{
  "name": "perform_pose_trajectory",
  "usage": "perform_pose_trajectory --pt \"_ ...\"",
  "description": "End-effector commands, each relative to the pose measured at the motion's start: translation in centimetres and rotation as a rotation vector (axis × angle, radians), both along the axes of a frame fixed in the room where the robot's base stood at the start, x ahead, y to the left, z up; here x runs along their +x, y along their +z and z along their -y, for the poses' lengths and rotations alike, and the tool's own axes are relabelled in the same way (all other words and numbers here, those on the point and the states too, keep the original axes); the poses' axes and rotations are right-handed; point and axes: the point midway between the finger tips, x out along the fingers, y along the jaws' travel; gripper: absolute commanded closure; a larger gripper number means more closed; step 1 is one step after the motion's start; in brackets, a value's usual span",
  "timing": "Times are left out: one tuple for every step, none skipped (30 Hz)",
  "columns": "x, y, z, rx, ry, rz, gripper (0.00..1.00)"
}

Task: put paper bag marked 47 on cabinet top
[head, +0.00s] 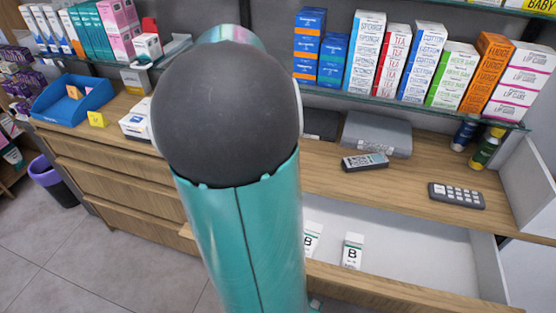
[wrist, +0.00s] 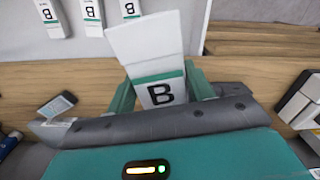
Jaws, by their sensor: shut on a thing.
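In the wrist view my gripper (wrist: 161,88) is shut on a white packet (wrist: 147,42) with a green stripe and a black letter B. The packet stands out beyond the teal fingers. No number 47 can be read on it, and no paper bag marked 47 can be made out in either view. In the head view my own arm hides the gripper and the held packet. The wooden cabinet top (head: 412,188) runs under the glass shelves, above an open drawer.
The open white drawer (head: 405,258) holds white packets marked B (head: 352,251). On the cabinet top are a card terminal (head: 365,162), a grey box (head: 377,134), a remote (head: 456,196), bottles (head: 485,150) and a blue tray (head: 82,104). Medicine boxes (head: 410,60) fill the shelf.

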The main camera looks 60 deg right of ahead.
Motion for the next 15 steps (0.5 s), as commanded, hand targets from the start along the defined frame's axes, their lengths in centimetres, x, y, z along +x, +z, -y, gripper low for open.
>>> perform_pose_trajectory --pt "-3.0 0.5 0.8 -0.002 -0.055 0.005 0.74" --pt "-4.4 0.6 1.0 -0.002 -0.082 0.004 0.74" --pt "-6.2 0.8 1.3 -0.004 -0.115 0.004 0.74" --pt "-7.3 0.9 1.4 -0.005 -0.137 0.003 0.74" --pt "-8.3 1.0 1.5 -0.006 -0.155 0.003 0.74" --pt "-9.5 1.1 1.5 -0.008 -0.176 0.001 0.74" --pt "-10.2 1.2 1.6 -0.008 -0.19 0.0 0.74" --pt "-10.8 1.2 1.6 -0.008 -0.2 0.0 0.74" --pt "-11.3 1.2 1.6 -0.01 -0.211 -0.001 0.74" --pt "-11.5 1.2 1.7 -0.01 -0.217 -0.002 0.74" --pt "-11.6 1.2 1.9 -0.01 -0.219 -0.002 0.74" --pt "-11.5 1.0 2.1 -0.01 -0.221 -0.004 0.74" --pt "-11.4 0.9 2.4 -0.01 -0.221 -0.005 0.74" --pt "-11.1 0.7 2.7 -0.01 -0.221 -0.006 0.74" --pt "-10.8 0.4 3.2 -0.01 -0.221 -0.007 0.74"
